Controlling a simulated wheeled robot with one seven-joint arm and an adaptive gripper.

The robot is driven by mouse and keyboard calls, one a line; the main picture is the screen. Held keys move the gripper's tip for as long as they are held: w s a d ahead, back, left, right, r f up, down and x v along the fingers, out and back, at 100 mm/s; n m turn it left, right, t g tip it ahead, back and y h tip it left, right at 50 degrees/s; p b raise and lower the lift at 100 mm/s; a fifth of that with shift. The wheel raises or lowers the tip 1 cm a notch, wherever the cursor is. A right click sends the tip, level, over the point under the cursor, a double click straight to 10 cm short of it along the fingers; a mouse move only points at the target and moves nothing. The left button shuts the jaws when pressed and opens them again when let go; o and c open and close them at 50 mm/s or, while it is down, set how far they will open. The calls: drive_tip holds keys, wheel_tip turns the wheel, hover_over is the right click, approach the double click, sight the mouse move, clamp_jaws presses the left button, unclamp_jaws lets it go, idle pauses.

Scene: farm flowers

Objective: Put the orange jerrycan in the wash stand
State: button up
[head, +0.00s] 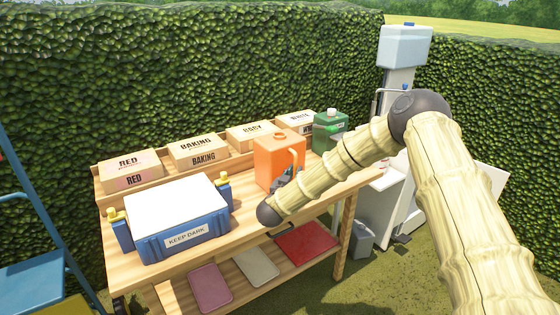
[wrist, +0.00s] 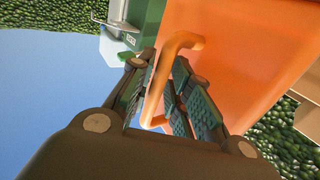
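The orange jerrycan (head: 272,163) stands upright on the wooden table, with its handle toward my arm. In the wrist view the jerrycan (wrist: 240,60) fills the upper right, and its handle (wrist: 160,85) lies between the fingers of my gripper (wrist: 172,95). The fingers stand on either side of the handle, with some space visible around it. In the head view my gripper (head: 284,178) is at the handle side, partly hidden by my forearm. The wash stand (head: 397,150) is white and stands beyond the table's right end, partly hidden behind my arm.
A green jerrycan (head: 330,133) stands close behind the orange one on the right. Labelled boxes (head: 200,152) line the table's back. A blue crate with a white top (head: 178,215) stands at the left. A tall hedge (head: 200,70) closes the back. A grey can (head: 361,240) stands on the ground.

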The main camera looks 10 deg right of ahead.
drive_tip(key=shift+w+d+r, duration=0.1)
drive_tip(key=shift+w+d, duration=0.25)
drive_tip(key=shift+w, duration=0.3)
clamp_jaws()
